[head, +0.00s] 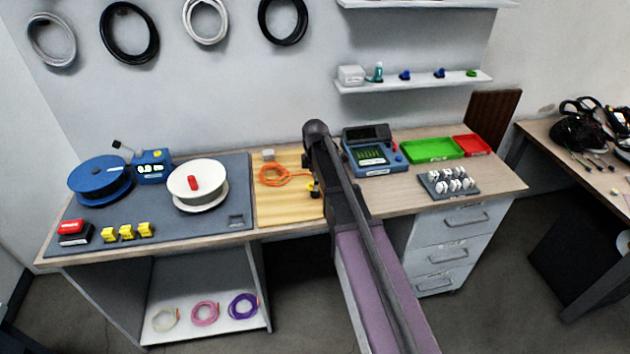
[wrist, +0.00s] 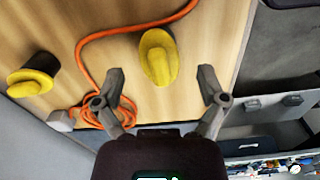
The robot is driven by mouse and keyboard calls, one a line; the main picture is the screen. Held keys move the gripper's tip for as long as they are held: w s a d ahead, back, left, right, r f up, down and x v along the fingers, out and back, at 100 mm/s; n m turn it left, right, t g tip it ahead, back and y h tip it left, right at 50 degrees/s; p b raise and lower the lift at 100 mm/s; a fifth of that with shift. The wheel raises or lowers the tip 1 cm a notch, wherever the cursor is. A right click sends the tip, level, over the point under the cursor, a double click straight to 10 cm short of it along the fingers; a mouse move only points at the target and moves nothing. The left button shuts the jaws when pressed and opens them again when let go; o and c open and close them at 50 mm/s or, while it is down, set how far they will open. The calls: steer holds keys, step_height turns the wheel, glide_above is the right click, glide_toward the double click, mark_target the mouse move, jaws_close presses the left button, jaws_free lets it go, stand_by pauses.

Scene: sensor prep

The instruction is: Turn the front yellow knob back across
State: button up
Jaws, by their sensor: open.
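In the wrist view, a yellow knob (wrist: 158,57) on the wooden board lies between the spread fingers of my gripper (wrist: 162,76). Its raised grip runs roughly up and down in that picture. It appears to be the front knob, nearer the board's edge. My gripper is open; a gap shows on both sides, and I cannot tell its height above the knob. A second yellow knob (wrist: 36,74) with a dark base stands to the left. In the head view, a bit of yellow knob (head: 314,188) shows beside my arm, which hides the gripper.
An orange cable (wrist: 92,52) runs beside the knobs and coils near a small pale block (wrist: 61,120). The wooden board (head: 285,208) lies between a grey mat (head: 130,235) with spools and a blue instrument (head: 375,153) at right.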

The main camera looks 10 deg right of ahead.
steer(key=shift+n, duration=0.7)
steer(key=shift+r+p, duration=0.5)
steer(key=shift+p, duration=0.05)
step_height(320, 180, up, 13)
steer(key=p, duration=1.3)
steer(key=s+f+m+b, duration=0.4)
steer(key=s+m, duration=0.5)
steer(key=s, duration=0.3)
steer(key=s+f+m+b, duration=0.5)
steer(key=s+m, duration=0.4)
steer(key=s, duration=0.2)
steer(key=shift+s+f, duration=0.15)
steer(key=shift+s, duration=0.25)
